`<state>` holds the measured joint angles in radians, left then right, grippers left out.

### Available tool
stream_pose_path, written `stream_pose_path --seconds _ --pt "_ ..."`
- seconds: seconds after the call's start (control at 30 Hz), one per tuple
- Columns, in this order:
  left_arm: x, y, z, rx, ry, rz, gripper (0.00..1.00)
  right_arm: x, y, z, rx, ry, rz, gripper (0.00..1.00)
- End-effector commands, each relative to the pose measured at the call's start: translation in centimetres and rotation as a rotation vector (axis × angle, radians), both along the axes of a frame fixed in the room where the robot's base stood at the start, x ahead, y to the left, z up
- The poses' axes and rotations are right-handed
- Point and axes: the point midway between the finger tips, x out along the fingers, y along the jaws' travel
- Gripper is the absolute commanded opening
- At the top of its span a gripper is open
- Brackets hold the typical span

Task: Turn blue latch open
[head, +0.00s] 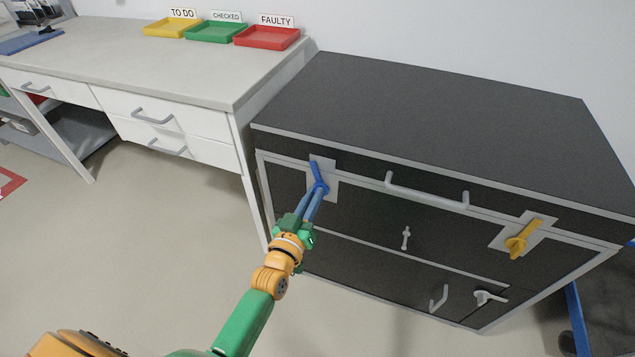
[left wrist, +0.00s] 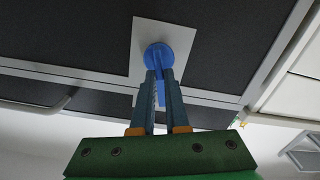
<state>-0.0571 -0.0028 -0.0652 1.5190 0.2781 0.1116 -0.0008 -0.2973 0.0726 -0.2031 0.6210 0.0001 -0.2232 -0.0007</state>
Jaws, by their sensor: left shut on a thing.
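The blue latch (head: 317,174) is on a pale plate at the upper left of the dark cabinet's front. Its handle slants up and slightly left from its round hub in the head view. My left gripper (head: 318,190) is at the latch, with its fingers shut on it near the hub. The left wrist view shows the round blue hub (left wrist: 158,57) on the plate (left wrist: 144,32), with the fingers (left wrist: 158,80) closed around the blue part just by it. The fingers hide part of the latch. My right gripper is not in view.
The dark cabinet (head: 450,120) also has a yellow latch (head: 524,240) at right, a long grey handle (head: 428,196) and smaller handles below. A white desk (head: 130,60) stands to the left with yellow, green and red trays (head: 267,38). Floor in front is clear.

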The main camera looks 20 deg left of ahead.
Motion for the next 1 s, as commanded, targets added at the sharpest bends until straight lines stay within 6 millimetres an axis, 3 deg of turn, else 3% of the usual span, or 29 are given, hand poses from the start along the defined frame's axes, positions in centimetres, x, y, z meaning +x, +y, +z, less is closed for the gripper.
stream_pose_path --seconds 0.4,1.0 --pt "-0.6 0.5 -0.4 -0.393 0.015 0.0 0.0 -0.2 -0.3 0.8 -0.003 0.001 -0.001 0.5" --pt "-0.5 1.0 -1.1 -0.953 0.033 0.001 0.0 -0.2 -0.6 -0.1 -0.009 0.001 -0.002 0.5"
